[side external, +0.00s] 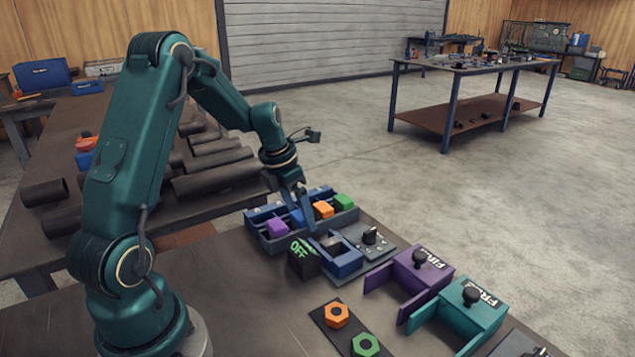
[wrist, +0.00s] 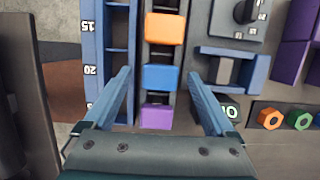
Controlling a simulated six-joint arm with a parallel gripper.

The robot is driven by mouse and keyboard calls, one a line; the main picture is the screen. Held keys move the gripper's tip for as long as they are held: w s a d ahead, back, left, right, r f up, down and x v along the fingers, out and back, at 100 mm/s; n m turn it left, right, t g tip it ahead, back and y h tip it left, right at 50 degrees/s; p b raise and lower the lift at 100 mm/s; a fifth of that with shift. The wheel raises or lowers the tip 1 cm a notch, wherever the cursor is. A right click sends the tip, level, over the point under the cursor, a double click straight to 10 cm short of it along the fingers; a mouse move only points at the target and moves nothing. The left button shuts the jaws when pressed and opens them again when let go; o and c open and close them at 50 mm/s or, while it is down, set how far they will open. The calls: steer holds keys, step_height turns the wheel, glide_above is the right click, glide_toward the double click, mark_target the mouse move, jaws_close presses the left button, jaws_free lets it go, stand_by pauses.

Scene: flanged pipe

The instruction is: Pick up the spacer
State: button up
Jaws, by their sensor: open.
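The purple block (side external: 277,227), orange block (side external: 323,209) and green block (side external: 343,202) show in the side view. The blue block (wrist: 160,77) lies between the orange and purple ones and is partly hidden by my fingers from the side. I cannot tell which block the task means. My gripper (wrist: 159,72) is open and empty above the tray, its fingers either side of the row, with the blue block between the tips in the wrist view. Its height above the block is unclear.
A blue U-shaped fixture (side external: 345,262) and a grey plate with a black knob (side external: 370,235) stand beside the tray. A dark box marked OFF (side external: 303,260) is close by. Purple (side external: 424,272) and teal (side external: 475,308) fixtures and orange (side external: 336,315) and green (side external: 365,345) nuts lie nearer.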

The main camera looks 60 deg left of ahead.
mark_target(294, 215)
jaws_close()
steer(key=shift+r, duration=0.1)
steer(key=shift+r, duration=0.55)
steer(key=v, duration=0.3)
steer(key=shift+a+r, duration=0.3)
steer(key=shift+a, duration=0.05)
steer(key=s+a+r, duration=0.6)
steer(key=s+r, duration=0.2)
steer(key=r, duration=0.4)
steer(key=shift+s+r, duration=0.25)
steer(key=shift+s, duration=0.15)
